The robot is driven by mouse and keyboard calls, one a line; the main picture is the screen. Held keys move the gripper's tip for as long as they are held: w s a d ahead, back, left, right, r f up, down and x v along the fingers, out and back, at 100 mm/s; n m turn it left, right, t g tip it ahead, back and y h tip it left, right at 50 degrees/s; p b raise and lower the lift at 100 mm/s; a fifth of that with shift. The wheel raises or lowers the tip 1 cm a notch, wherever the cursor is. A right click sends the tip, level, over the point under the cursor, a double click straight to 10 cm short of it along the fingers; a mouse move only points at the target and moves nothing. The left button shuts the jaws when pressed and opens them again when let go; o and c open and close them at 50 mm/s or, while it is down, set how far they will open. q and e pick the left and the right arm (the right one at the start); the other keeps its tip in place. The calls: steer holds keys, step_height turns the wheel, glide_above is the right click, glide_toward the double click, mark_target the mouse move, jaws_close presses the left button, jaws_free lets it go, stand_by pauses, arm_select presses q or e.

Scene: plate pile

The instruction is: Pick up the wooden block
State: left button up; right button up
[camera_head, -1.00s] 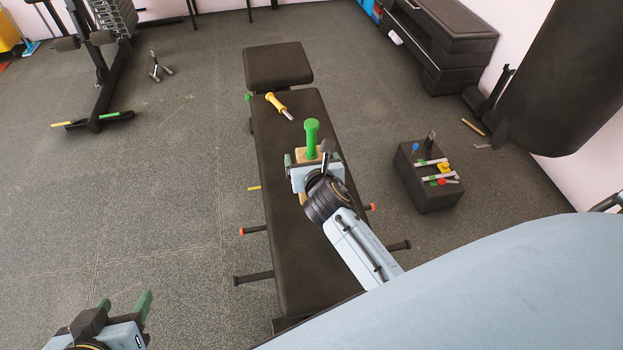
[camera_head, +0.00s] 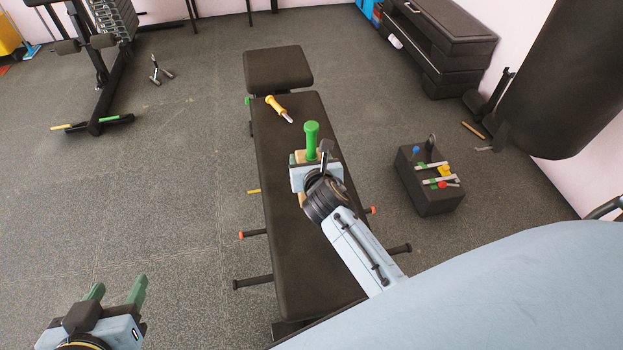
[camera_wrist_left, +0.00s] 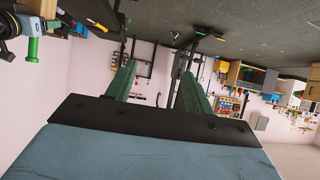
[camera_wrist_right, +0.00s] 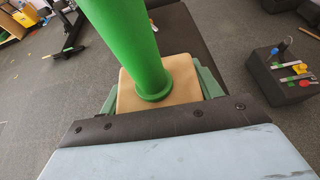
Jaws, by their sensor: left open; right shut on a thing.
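The wooden block (camera_head: 301,156) is a pale tan piece with a green upright cylinder (camera_head: 312,138) on top. It is over the dark padded bench and mostly hidden by my right gripper (camera_head: 314,160). The right wrist view shows the block (camera_wrist_right: 186,88) between the green fingers of my right gripper (camera_wrist_right: 158,92), which is shut on its sides. I cannot tell if the block touches the bench. My left gripper (camera_head: 117,287) is open and empty at the lower left, above the floor; its spread fingers also show in the left wrist view (camera_wrist_left: 157,85).
The bench (camera_head: 285,210) also carries a yellow-handled screwdriver (camera_head: 276,106) farther back. A dark box (camera_head: 430,190) with several tools on top stands to the right. A punching bag (camera_head: 585,80) hangs at the upper right. Floor left of the bench is mostly clear.

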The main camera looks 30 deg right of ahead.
steer(key=c, duration=0.4)
steer(key=shift+r, duration=0.15)
